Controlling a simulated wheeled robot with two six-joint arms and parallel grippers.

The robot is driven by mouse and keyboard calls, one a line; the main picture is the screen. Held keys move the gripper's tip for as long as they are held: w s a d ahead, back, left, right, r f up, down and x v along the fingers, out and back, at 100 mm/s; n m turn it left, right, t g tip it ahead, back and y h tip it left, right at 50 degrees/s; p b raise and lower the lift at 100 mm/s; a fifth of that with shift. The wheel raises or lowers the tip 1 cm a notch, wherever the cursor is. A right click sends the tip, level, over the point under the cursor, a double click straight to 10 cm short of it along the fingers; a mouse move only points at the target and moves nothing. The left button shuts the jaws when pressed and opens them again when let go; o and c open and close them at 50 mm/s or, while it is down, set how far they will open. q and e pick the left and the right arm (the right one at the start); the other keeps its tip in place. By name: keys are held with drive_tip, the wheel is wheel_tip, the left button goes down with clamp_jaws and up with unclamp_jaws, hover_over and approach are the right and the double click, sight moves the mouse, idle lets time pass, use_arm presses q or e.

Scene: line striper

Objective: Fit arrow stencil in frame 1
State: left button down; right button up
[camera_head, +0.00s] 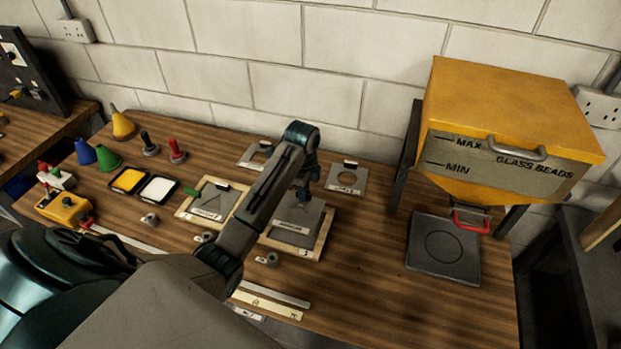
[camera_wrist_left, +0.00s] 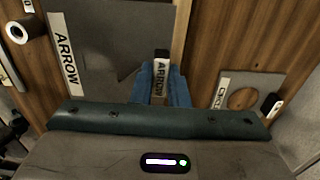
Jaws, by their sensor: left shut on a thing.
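The arrow stencil (camera_wrist_left: 100,35) is a grey plate with a white ARROW label and a dark handle. My left gripper (camera_wrist_left: 160,85) is shut on that handle, at the plate's edge. In the head view my left gripper (camera_head: 306,188) is over the far edge of the arrow stencil (camera_head: 296,216). The plate is over or inside a pale wooden frame (camera_head: 328,226), whose right and near rims show. I cannot tell whether it is seated or slightly above. My arm hides part of the frame's left side. My right gripper is not in view.
Another wooden frame (camera_head: 187,212) with a grey plate lies to the left. A yellow glass-bead hopper (camera_head: 515,120) stands right, above a dark plate (camera_head: 418,262). Small metal fittings (camera_head: 268,258) lie in front.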

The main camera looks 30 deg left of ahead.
sight(303, 205)
use_arm(q)
drive_tip(key=shift+s+d, duration=0.1)
drive_tip(key=shift+s, duration=0.1)
drive_tip(key=shift+f, duration=0.1)
drive_tip(key=shift+w+a+f, duration=0.1)
drive_tip(key=shift+a+f, duration=0.1)
drive_tip(key=shift+f, duration=0.8)
drive_tip(key=shift+d+f+b, duration=0.15)
drive_tip(key=shift+f+b, duration=0.4)
drive_tip(key=shift+f, duration=0.25)
drive_tip(key=shift+p, duration=0.5)
drive_tip(key=shift+f, duration=1.2)
idle(1.0)
